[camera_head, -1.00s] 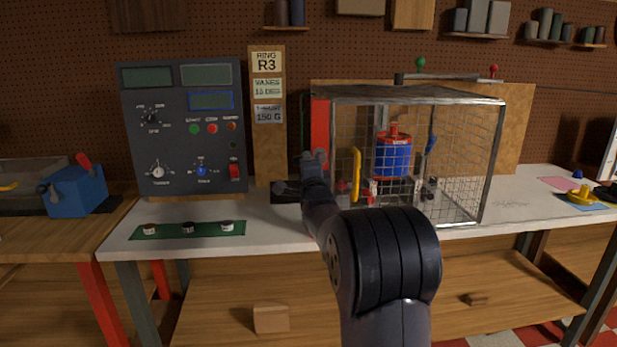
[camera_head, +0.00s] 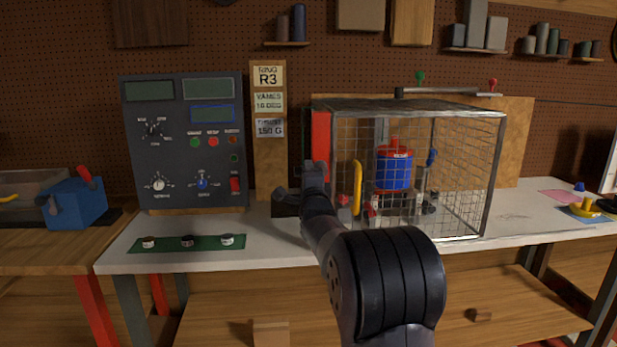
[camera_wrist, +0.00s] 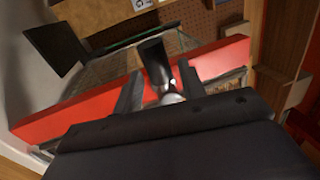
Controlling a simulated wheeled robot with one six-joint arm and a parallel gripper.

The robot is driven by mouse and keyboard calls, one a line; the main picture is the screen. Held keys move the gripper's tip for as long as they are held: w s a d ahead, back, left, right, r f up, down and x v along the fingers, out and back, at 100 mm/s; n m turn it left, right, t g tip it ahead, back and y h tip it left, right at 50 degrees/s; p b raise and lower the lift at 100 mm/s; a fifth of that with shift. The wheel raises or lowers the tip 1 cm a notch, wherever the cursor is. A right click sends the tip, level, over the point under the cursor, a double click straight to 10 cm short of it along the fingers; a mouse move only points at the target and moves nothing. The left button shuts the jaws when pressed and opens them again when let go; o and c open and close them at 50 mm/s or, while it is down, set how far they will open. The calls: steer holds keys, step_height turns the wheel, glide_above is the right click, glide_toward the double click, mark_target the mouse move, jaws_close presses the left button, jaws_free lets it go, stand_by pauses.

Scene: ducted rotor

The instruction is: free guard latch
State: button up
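The wire guard cage (camera_head: 463,170) stands on the bench around a blue and red rotor unit (camera_head: 394,170). A red upright (camera_head: 321,138) forms its left front edge, with a yellow handle (camera_head: 357,187) beside it. My gripper (camera_head: 314,172) is in front of the red upright and hides part of it. In the wrist view, the red bar (camera_wrist: 75,110) crosses behind my gripper (camera_wrist: 162,90). A dark lever (camera_wrist: 154,62) with a pale metal round end, apparently the latch, shows between the two fingers. The fingers are apart; contact with the lever cannot be told.
A control panel (camera_head: 184,140) stands left on the bench, with a green mat (camera_head: 207,243) holding small parts before it. A blue box (camera_head: 75,203) is on the left table. Yellow and blue items (camera_head: 587,208) lie far right. The bench front between mat and cage is mostly clear.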

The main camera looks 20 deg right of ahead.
steer(key=shift+o, duration=0.7)
steer(key=b+v, duration=0.2)
steer(key=v, duration=0.9)
steer(key=shift+w, duration=0.15)
steer(key=p+x, duration=0.2)
steer(key=x, duration=0.8)
steer(key=shift+w, duration=0.3)
steer(key=shift+d, duration=0.15)
